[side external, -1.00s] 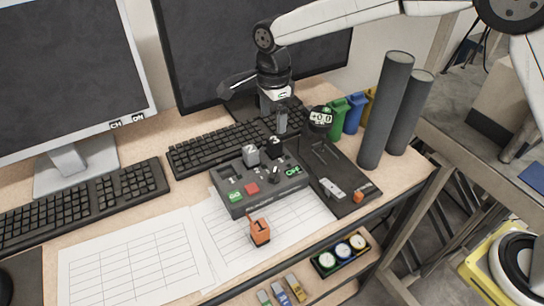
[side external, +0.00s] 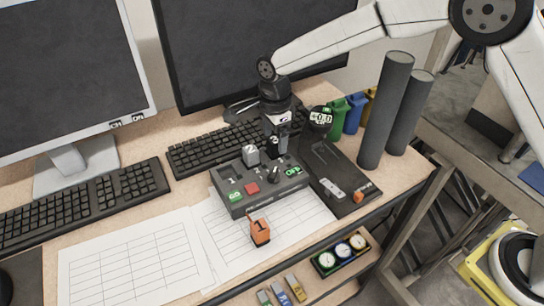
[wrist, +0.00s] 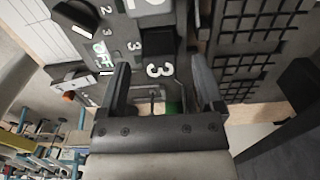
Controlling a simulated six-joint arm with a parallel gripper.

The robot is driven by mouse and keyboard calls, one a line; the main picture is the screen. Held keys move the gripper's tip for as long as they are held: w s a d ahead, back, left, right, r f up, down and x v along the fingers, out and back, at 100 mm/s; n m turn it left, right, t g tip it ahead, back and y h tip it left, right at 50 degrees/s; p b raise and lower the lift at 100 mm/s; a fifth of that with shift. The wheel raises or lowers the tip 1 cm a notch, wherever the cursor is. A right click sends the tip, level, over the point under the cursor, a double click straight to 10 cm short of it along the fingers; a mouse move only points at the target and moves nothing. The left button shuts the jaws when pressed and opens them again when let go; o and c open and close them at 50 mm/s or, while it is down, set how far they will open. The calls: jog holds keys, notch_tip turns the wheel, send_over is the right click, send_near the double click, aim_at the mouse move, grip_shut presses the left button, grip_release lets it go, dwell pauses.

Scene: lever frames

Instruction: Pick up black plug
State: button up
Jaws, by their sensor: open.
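The black plug (side external: 273,144) marked 3 stands at the back of the dark control box (side external: 238,206) in the side view. In the wrist view the black plug (wrist: 158,41) shows a dark top and a white 3 on its near face. My gripper (wrist: 160,64) is open, with one finger to each side in front of the plug and a gap between them. In the side view my gripper (side external: 278,143) is low at the plug, partly overlapping it. I cannot tell whether the fingers touch it.
A grey block (side external: 251,155) marked 2 stands left of the plug. A keyboard (side external: 215,146) lies behind, and a dark panel with a round gauge (side external: 321,118) stands right. Two tall dark cylinders (side external: 387,110) rise further right.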

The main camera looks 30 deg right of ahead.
jog(key=shift+f, duration=0.95)
grip_shut()
